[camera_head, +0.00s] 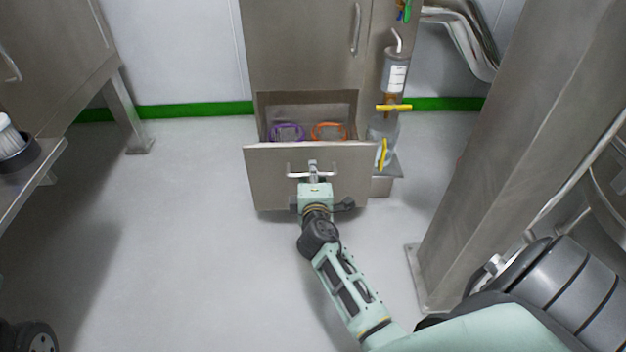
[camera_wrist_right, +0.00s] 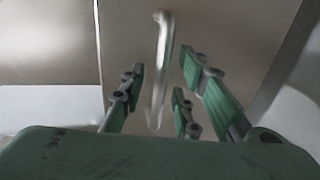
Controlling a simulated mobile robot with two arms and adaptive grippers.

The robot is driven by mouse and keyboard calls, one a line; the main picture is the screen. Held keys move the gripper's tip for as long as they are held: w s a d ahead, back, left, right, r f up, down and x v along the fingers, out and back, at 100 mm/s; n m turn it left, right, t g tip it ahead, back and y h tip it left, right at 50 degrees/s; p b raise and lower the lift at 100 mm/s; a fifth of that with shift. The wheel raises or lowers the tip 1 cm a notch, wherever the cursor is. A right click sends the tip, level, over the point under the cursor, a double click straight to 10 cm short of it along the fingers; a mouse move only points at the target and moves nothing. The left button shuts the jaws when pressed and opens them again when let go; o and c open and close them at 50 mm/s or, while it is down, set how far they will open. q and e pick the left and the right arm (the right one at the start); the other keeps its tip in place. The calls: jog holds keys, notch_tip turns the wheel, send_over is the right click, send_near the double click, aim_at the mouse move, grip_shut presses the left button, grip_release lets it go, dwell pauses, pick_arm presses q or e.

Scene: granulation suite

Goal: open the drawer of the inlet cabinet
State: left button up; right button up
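The inlet cabinet (camera_head: 305,45) is a tall grey metal cabinet at the back centre of the head view. Its drawer (camera_head: 270,175) stands pulled out, with a gap above its front into the inside. The drawer handle (camera_head: 296,175) is a metal bar on the front, also seen in the right wrist view (camera_wrist_right: 161,60). My right gripper (camera_head: 313,170) is at the handle. In the right wrist view its fingers (camera_wrist_right: 163,85) stand apart on both sides of the bar, with visible gaps, so it looks open. My left gripper is not in view.
A purple ring-like item (camera_head: 287,131) and an orange one (camera_head: 329,131) show inside the drawer. A clear vessel with yellow handles (camera_head: 396,75) hangs beside the cabinet. A grey column (camera_head: 500,150) stands at right, a metal table (camera_head: 35,175) at left. The floor in front is clear.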

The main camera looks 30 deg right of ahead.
jog(key=v, duration=1.2)
jog(key=shift+f, duration=0.15)
